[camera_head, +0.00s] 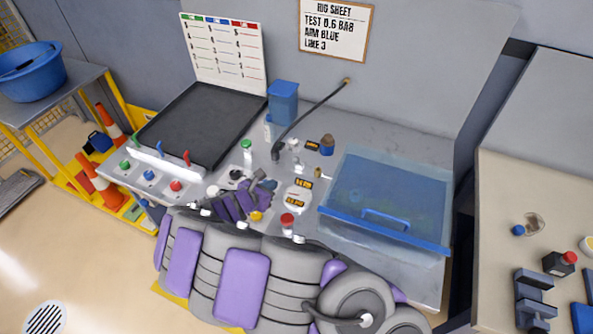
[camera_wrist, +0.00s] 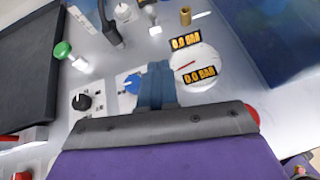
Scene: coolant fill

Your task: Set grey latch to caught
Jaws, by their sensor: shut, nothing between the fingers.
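My gripper (camera_head: 265,183) is over the panel in front of the hose, its fingers together and empty. In the wrist view the gripper (camera_wrist: 157,78) points at the panel between a blue knob (camera_wrist: 133,84) and a white round dial (camera_wrist: 203,68). Whether the fingers touch the panel cannot be told. I cannot pick out the grey latch for certain in either view; my arm hides part of the panel. A dark grey fitting (camera_wrist: 112,32) on the hose stands beyond the fingers.
A clear blue lidded box (camera_head: 385,195) fills the bench's right side. A dark tray (camera_head: 205,125) lies at the left. A black knob (camera_wrist: 81,102) is left of the blue knob.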

